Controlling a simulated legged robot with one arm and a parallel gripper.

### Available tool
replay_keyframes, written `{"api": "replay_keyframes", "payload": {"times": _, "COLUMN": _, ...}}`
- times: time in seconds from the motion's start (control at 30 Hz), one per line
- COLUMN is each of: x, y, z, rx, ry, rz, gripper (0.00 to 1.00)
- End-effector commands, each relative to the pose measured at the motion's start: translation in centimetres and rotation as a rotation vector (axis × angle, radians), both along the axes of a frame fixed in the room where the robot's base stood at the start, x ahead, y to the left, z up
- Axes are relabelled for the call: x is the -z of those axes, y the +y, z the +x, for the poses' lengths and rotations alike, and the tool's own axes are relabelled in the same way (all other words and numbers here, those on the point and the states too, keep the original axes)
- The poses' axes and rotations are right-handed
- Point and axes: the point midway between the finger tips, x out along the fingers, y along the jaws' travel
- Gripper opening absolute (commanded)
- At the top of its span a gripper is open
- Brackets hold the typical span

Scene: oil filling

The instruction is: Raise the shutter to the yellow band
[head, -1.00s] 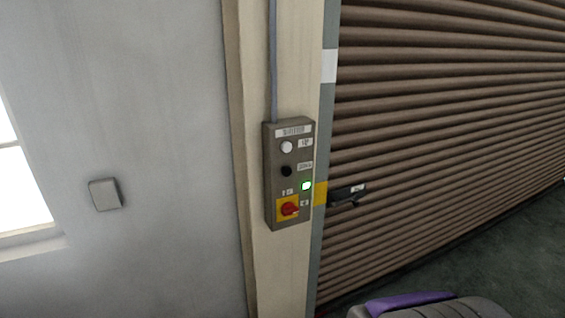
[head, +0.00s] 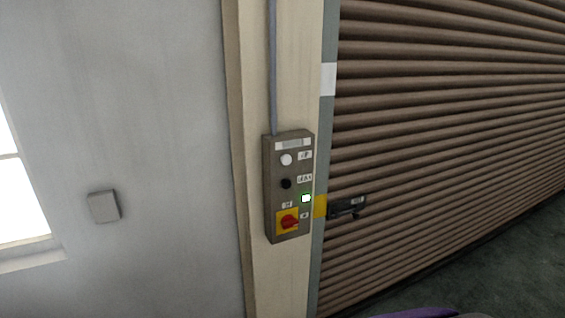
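The brown slatted shutter (head: 440,130) fills the right side of the head view and reaches down to the dark floor. A yellow band (head: 320,206) marks the grey guide rail at its left edge. A dark latch or handle (head: 345,207) sits on the shutter beside the band. The grey control box (head: 288,187) on the post has a white button (head: 286,160) on top, a black button (head: 286,184) below it, a lit green lamp (head: 306,198) and a red rotary switch (head: 289,222) on a yellow plate. My gripper is not in view.
A white band (head: 328,79) marks the guide rail higher up. A grey conduit (head: 273,65) runs up from the box. A small wall plate (head: 103,207) and a bright window (head: 22,190) are at the left. Dark floor (head: 500,265) lies at lower right.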

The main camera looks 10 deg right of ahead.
Motion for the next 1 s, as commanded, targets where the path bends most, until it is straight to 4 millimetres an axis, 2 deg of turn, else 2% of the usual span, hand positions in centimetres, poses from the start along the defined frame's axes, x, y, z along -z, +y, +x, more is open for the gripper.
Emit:
{"api": "replay_keyframes", "payload": {"times": 0.07, "x": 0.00, "y": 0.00, "z": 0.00, "rx": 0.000, "ry": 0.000, "rz": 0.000, "gripper": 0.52}}
{"api": "replay_keyframes", "payload": {"times": 0.6, "x": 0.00, "y": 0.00, "z": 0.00, "rx": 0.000, "ry": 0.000, "rz": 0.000, "gripper": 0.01}}
{"api": "replay_keyframes", "payload": {"times": 1.0, "x": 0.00, "y": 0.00, "z": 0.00, "rx": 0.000, "ry": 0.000, "rz": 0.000, "gripper": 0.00}}
